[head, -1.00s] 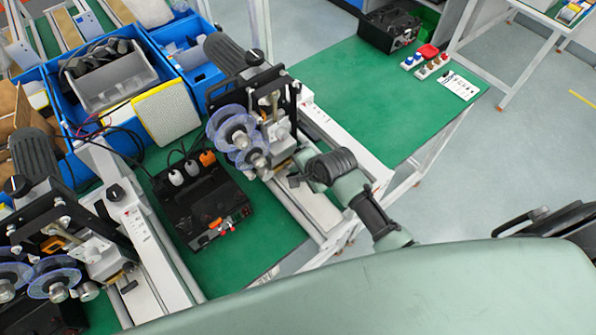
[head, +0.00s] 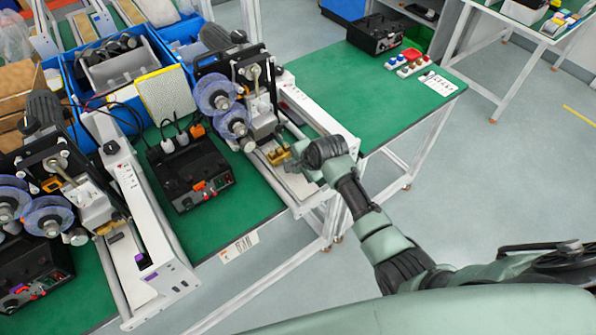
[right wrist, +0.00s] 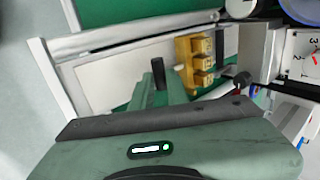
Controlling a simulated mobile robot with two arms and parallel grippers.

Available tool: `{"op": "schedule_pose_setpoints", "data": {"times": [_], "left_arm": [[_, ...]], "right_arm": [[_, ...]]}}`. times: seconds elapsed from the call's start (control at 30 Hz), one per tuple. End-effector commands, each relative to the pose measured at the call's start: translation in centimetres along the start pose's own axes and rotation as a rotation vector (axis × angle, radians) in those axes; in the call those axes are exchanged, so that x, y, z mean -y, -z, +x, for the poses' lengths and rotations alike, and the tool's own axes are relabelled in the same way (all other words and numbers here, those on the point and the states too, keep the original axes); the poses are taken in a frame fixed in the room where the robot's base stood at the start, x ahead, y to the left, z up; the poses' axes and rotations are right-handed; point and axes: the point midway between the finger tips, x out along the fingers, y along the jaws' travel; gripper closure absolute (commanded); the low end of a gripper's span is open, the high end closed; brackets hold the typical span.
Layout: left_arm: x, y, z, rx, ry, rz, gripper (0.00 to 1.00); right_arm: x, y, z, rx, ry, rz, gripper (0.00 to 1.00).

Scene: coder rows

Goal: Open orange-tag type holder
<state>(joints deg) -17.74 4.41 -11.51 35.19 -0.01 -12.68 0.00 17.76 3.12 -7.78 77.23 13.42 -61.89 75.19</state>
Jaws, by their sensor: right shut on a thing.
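The brass type holder (head: 281,156) sits at the front of the right coder machine, over its white bed. In the right wrist view the holder (right wrist: 194,62) is a yellow block with several notches. My right gripper (head: 292,164) is beside it. In the right wrist view its green fingers (right wrist: 160,88) are shut on a dark handle (right wrist: 158,73), just left of the block. No orange tag shows on this holder; an orange piece (head: 51,185) shows on the left coder machine. My left gripper is out of view.
Clear ribbon reels (head: 216,95) hang above the holder's left. Blue crates (head: 111,90) are behind.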

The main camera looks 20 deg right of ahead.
Motion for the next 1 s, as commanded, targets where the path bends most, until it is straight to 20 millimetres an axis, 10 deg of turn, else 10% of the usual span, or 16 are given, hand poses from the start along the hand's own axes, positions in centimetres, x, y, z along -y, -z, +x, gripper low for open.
{"op": "schedule_pose_setpoints", "data": {"times": [0.17, 0.27, 0.67, 1.0], "left_arm": [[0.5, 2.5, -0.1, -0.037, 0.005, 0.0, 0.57], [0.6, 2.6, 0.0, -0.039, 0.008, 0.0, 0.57], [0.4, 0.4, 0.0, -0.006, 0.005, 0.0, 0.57], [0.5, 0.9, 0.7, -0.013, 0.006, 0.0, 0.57]], "right_arm": [[0.3, 0.0, -0.1, 0.0, 0.007, 0.0, 1.0], [0.3, 0.0, -0.1, 0.0, 0.006, 0.0, 0.63], [0.2, 0.0, -0.5, 0.0, 0.006, 0.0, 0.63], [0.1, 0.1, -5.0, -0.001, 0.009, 0.001, 0.63]]}}
